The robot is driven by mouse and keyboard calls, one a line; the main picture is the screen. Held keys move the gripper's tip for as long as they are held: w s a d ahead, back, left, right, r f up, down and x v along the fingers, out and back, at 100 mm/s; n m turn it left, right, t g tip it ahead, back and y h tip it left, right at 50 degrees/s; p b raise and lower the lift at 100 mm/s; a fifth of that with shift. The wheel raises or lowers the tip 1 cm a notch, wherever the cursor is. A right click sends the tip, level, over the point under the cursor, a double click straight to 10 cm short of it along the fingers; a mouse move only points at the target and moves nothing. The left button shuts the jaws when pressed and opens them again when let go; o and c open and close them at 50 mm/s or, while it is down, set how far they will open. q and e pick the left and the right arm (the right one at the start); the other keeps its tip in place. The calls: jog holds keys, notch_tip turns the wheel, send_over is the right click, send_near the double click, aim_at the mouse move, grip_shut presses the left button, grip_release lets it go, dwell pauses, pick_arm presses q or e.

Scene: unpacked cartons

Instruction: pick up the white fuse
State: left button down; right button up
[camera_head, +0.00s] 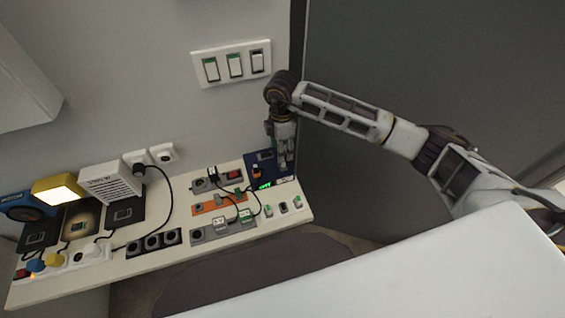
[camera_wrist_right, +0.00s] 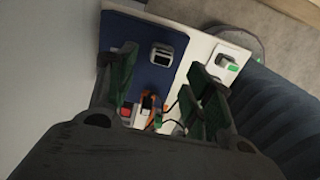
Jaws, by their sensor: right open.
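My right gripper (camera_head: 284,163) points down over the blue panel (camera_head: 254,170) at the back right end of the shelf. In the right wrist view its two green-lined fingers (camera_wrist_right: 164,95) are spread apart, with nothing held between them. In the head view the gripper hides part of the panel.
An orange strip (camera_head: 210,207) and grey blocks with cables stand left of the panel. Small switches (camera_head: 283,207) sit near the front edge. A wall and switch plate (camera_head: 232,63) are behind; a dark grey surface (camera_head: 420,60) is to the right. A lamp (camera_head: 58,189) is far left.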

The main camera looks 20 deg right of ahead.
jog(key=shift+f, duration=0.1)
jog(key=shift+s+f+p, duration=0.1)
jog(key=shift+f+p, duration=0.55)
jog(key=shift+f, duration=1.85)
jog(key=shift+d, duration=0.1)
jog(key=c, duration=0.8)
